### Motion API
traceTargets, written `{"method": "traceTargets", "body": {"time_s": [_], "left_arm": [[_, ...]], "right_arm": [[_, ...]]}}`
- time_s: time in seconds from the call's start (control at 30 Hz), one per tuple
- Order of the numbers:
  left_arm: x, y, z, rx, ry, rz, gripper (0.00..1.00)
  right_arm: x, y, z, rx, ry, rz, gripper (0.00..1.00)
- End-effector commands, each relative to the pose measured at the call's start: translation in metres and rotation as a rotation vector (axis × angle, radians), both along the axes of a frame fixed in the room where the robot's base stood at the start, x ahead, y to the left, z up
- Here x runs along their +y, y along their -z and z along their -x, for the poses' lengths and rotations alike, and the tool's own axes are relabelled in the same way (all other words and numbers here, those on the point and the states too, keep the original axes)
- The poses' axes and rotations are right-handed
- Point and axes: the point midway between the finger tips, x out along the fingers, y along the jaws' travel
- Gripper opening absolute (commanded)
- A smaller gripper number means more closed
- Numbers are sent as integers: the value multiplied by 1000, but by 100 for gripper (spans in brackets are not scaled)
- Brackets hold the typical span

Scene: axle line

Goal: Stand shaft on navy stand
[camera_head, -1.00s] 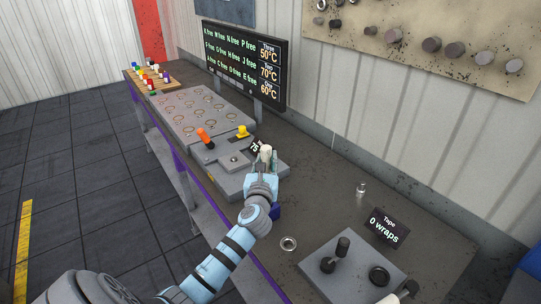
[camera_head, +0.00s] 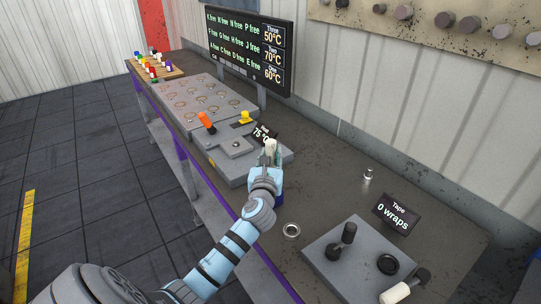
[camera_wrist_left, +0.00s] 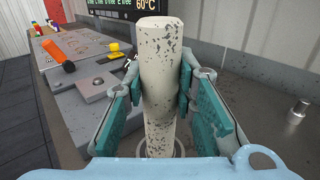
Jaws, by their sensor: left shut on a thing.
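The shaft (camera_wrist_left: 158,85) is a pale cream cylinder with dark specks. It stands roughly upright between the teal pads of my left gripper (camera_wrist_left: 160,90), which is shut on it. In the head view the shaft's top (camera_head: 270,147) shows above my left gripper (camera_head: 266,173), at the near end of the grey heating unit. A small navy patch (camera_head: 279,199), possibly the navy stand, shows behind my left wrist and is mostly hidden. In the left wrist view a grey ring shows around the shaft's lower end; I cannot tell whether they touch. My right gripper is not in view.
The grey heating unit (camera_head: 186,101) has an orange lever (camera_head: 206,122) and a yellow knob (camera_head: 245,117). A metal ring (camera_head: 291,230) lies near the bench front. The tape device (camera_head: 345,262) and its sign (camera_head: 397,212) stand to the right. Bench between is mostly clear.

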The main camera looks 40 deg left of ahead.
Motion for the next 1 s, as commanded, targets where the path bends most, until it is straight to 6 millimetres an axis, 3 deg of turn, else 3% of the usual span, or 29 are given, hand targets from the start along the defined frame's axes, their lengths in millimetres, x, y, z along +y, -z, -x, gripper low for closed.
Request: {"method": "traceTargets", "body": {"time_s": [1.0], "left_arm": [[0, 18, 0, 1, 0, 1, 0]], "right_arm": [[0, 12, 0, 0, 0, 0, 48]]}}
